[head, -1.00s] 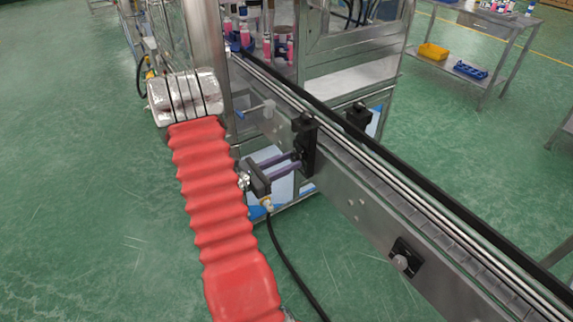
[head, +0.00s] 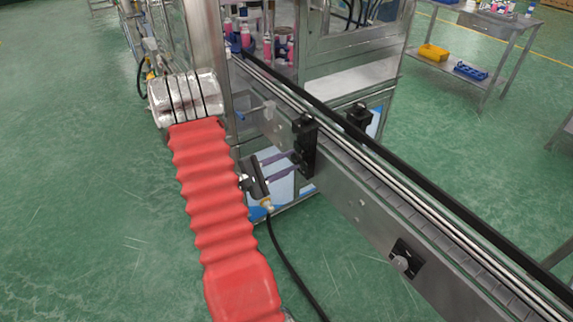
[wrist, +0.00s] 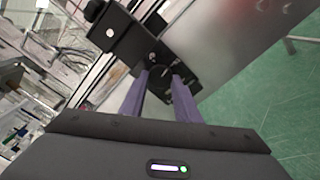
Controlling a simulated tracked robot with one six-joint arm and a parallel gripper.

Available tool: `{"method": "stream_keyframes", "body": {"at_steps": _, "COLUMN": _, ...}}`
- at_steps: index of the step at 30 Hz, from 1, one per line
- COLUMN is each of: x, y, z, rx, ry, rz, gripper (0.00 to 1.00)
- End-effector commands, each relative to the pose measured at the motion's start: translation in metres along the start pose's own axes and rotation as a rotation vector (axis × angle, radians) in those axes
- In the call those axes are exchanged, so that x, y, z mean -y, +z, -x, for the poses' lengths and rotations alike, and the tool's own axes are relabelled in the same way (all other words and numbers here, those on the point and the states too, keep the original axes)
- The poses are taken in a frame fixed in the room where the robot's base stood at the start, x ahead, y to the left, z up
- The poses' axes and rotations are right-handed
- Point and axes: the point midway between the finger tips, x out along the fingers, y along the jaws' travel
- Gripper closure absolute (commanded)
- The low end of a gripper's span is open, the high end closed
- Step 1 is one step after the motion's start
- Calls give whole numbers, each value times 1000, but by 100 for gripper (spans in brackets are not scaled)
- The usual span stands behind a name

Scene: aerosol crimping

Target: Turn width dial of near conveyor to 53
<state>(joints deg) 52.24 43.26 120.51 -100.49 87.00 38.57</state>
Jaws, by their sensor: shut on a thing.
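The near conveyor (head: 345,200) runs from the upper middle to the lower right in the head view, with a bare metal side. A black bracket block (head: 306,135) is mounted on that side. In the wrist view the black bracket (wrist: 135,40) and a dark round dial at its lower end face me. My gripper (head: 297,162) reaches the bracket from the left with two purple fingers. In the wrist view my gripper (wrist: 164,76) has its fingertips on either side of the dial, shut on it. The fingers partly hide the dial, and no number is readable.
A second black bracket (head: 358,115) stands across the belt. A black knob plate (head: 405,258) sits lower on the conveyor side. A black cable (head: 285,260) hangs below my gripper. Pink bottles (head: 267,46) stand at the far end. Green floor is open at left.

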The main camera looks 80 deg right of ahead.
Motion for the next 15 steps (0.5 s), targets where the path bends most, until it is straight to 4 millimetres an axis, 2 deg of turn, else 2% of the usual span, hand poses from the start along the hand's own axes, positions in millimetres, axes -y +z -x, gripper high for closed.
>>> {"method": "stream_keyframes", "body": {"at_steps": 6, "x": -1, "y": 0, "z": -1, "rx": 0, "ry": -1, "rz": -177, "gripper": 93}}
{"method": "stream_keyframes", "body": {"at_steps": 15, "x": 0, "y": 0, "z": -1, "rx": 1, "ry": -2, "rz": -318, "gripper": 93}}
